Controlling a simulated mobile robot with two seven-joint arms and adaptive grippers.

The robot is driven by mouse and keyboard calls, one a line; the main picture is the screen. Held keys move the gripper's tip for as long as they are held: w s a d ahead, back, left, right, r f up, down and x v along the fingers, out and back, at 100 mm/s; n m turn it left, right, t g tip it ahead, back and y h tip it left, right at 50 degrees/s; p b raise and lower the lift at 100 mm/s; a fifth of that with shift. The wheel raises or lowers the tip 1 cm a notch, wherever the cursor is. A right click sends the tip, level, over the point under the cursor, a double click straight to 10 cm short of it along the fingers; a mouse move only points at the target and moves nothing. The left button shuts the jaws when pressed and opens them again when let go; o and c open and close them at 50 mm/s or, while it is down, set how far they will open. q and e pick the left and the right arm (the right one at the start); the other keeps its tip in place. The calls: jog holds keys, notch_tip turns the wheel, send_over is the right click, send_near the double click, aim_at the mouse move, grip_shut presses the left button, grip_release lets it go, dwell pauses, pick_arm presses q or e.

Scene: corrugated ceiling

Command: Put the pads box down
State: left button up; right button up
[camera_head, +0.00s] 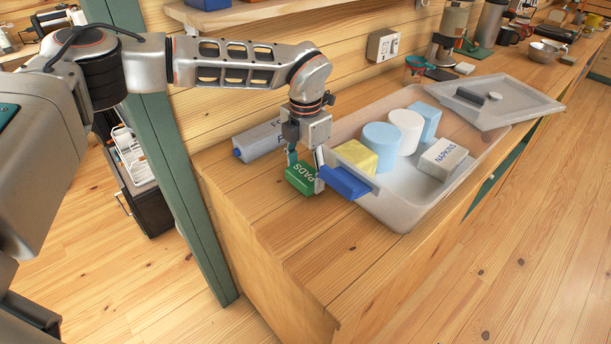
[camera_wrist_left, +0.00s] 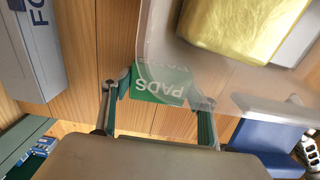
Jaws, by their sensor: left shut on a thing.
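The pads box (camera_head: 300,179) is small and green with white lettering. It is at the left end of the clear bin, outside it, over the wooden counter (camera_head: 283,218). My left gripper (camera_head: 305,175) points down and is shut on the pads box, with a finger on each side. In the left wrist view the pads box (camera_wrist_left: 160,84) shows between the two fingers, partly behind the bin's see-through wall. I cannot tell whether its underside touches the counter. My right gripper is not in view.
The clear bin (camera_head: 402,216) with a blue latch (camera_head: 346,182) holds a yellow pack (camera_head: 357,156), blue and white rolls and a napkins box (camera_head: 442,159). A grey box (camera_head: 260,139) lies behind my gripper. The bin's lid (camera_head: 510,100) lies to the right. The counter's near-left part is clear.

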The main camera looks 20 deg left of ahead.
pick_arm(q)
jog(key=shift+f, duration=0.8)
jog(key=o, duration=0.6)
jog(key=shift+f, duration=0.2)
jog(key=o, duration=0.4)
jog(key=shift+r, duration=0.1)
